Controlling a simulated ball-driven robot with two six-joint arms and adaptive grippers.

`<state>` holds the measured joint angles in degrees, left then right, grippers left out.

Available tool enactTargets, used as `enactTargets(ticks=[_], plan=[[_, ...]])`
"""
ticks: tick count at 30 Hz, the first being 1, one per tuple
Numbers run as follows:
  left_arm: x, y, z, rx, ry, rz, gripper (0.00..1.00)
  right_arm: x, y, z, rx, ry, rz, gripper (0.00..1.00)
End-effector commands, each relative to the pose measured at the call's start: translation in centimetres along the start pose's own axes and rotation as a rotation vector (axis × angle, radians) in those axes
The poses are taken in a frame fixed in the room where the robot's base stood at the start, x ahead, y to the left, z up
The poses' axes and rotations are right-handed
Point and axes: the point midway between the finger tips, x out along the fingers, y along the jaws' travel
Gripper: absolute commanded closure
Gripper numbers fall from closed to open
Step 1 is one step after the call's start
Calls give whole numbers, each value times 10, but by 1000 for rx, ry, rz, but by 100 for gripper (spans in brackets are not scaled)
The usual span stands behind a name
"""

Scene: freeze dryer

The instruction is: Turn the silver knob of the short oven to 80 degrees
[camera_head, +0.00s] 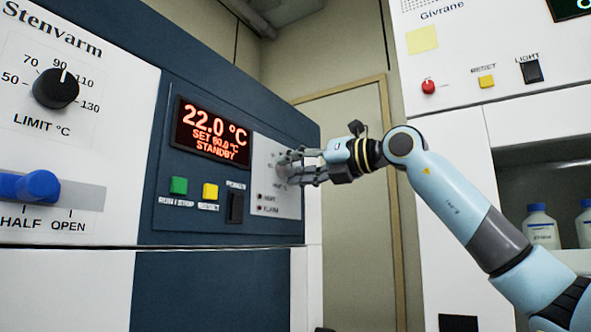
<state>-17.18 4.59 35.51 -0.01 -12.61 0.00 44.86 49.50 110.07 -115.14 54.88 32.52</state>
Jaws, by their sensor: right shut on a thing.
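The oven's control panel (166,218) is dark blue. Its red-lit display (212,131) reads 22.0 °C, SET 60.0 °C, STANDBY. The silver knob sits on the light grey plate (290,207) right of the display, and is mostly hidden behind the fingers. My right gripper (287,169) reaches in from the right with its fingers closed around the knob at the plate. The knob's pointer and scale cannot be read. My left gripper is not in view.
Green (179,186) and yellow (210,191) buttons and a black power switch (235,207) sit left of the knob. A Stenvarm unit with a black limit dial (55,89) stands at left. A white Givrane cabinet (480,120) with bottles (542,228) in its recess stands at right.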

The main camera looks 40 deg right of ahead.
Motion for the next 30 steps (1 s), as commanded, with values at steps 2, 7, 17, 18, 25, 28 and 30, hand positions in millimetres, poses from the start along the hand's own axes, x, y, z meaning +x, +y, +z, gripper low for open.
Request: enactTargets(ticks=[2, 7, 17, 18, 25, 28, 30], plan=[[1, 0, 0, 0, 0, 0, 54, 0, 0, 1, 26, -2, 0, 98], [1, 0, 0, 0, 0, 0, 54, 0, 0, 1, 63, -2, 0, 98], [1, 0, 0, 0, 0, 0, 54, 0, 0, 1, 75, -3, 0, 98], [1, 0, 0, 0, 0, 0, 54, 0, 0, 1, 75, -3, 0, 98], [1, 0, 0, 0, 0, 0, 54, 0, 0, 1, 75, -2, 0, 50], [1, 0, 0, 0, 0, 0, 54, 0, 0, 1, 75, -2, 0, 43], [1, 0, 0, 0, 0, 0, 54, 0, 0, 1, 75, -2, 0, 43]])
